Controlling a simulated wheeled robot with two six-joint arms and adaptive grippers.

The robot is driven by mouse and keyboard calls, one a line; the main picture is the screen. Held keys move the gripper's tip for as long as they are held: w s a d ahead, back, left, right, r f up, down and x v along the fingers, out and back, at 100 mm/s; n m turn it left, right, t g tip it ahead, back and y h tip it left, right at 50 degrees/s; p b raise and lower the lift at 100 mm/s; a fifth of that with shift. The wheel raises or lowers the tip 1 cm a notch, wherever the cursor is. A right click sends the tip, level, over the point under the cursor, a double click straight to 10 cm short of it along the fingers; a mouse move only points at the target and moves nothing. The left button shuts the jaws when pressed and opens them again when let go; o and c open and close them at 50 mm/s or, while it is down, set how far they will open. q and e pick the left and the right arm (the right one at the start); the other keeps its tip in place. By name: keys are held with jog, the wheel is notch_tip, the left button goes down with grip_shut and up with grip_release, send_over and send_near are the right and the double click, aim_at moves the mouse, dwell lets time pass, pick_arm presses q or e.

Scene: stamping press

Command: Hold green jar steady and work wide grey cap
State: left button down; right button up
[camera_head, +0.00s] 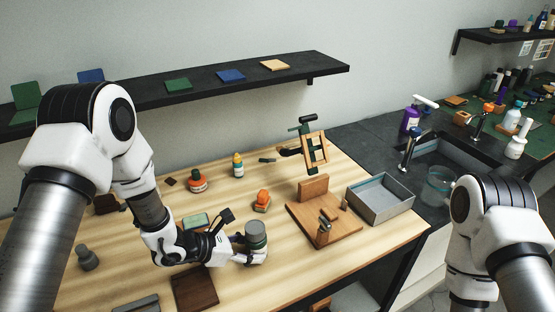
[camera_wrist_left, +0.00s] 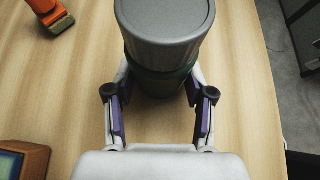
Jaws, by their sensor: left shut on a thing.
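The green jar (camera_head: 257,243) stands upright on the wooden table, with the wide grey cap (camera_head: 256,228) on its top. My left gripper (camera_head: 245,252) is low beside the jar and shut on it. In the left wrist view, the grey cap (camera_wrist_left: 165,25) hides much of the jar, and the dark green body (camera_wrist_left: 160,84) shows between the two fingers (camera_wrist_left: 160,92). Whether the cap is loose cannot be told. My right arm shows at the lower right, but its gripper is out of view.
A wooden board with a stamping press (camera_head: 335,225) stands right of the jar, with a grey tray (camera_head: 380,200) beyond. An orange stamp (camera_head: 262,201) is behind the jar. A dark brown block (camera_head: 195,289) lies at the front. Bare table lies right of the jar.

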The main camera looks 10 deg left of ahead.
pick_arm(q)
jog(key=shift+c, duration=1.6)
grip_release()
jog(key=shift+f, duration=0.15)
jog(key=v, duration=1.2)
